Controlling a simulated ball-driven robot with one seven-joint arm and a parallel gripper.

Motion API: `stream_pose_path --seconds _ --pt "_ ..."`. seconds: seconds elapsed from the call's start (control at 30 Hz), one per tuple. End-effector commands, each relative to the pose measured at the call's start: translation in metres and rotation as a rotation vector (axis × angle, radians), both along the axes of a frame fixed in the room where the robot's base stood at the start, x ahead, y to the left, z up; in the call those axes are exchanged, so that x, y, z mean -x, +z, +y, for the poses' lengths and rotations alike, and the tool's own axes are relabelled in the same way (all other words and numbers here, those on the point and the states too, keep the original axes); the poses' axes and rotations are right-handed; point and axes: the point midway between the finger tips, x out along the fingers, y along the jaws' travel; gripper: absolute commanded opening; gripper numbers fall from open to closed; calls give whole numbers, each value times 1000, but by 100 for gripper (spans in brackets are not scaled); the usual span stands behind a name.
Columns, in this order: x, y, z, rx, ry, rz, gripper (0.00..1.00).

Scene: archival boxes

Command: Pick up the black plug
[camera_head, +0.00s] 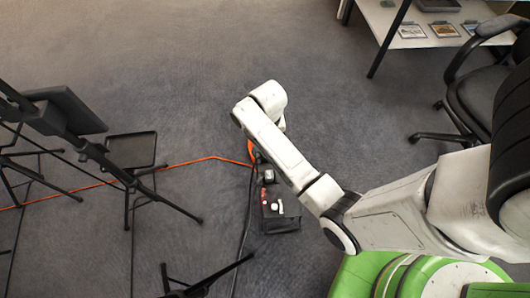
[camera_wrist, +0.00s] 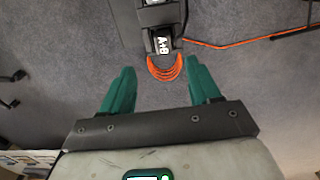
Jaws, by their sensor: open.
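In the wrist view a black plug-like piece (camera_wrist: 161,40) with a white "A+B" label sits at the top centre. Orange cable loops (camera_wrist: 166,70) curve just below it. My gripper (camera_wrist: 160,67) is open, its two teal fingers pointing up the picture on either side of the orange loops. Nothing is held between the fingers, and the labelled piece lies beyond their tips. In the head view a black box (camera_head: 281,223) with small red and white items on it stands on the floor below my arm. My gripper is hidden there behind the arm.
An orange cable (camera_head: 190,163) runs left across the grey carpet. Black stands (camera_head: 130,150) fill the left side. A chair (camera_head: 480,100) and a white table (camera_head: 415,30) stand at the upper right. The carpet at upper centre is clear.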

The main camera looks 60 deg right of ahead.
Motion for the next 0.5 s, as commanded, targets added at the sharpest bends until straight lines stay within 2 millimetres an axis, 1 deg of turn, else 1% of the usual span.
stream_pose_path --seconds 0.03,0.07,0.3,0.4,0.5 --pt "-3 -8 -1 -5 -16 0 62" --pt "-4 -11 -1 -7 -23 1 62" --pt "-4 -47 -1 -9 -29 3 62" --pt "-4 -57 -1 -8 -28 3 62" --pt "-4 -62 -1 -7 -28 2 62"
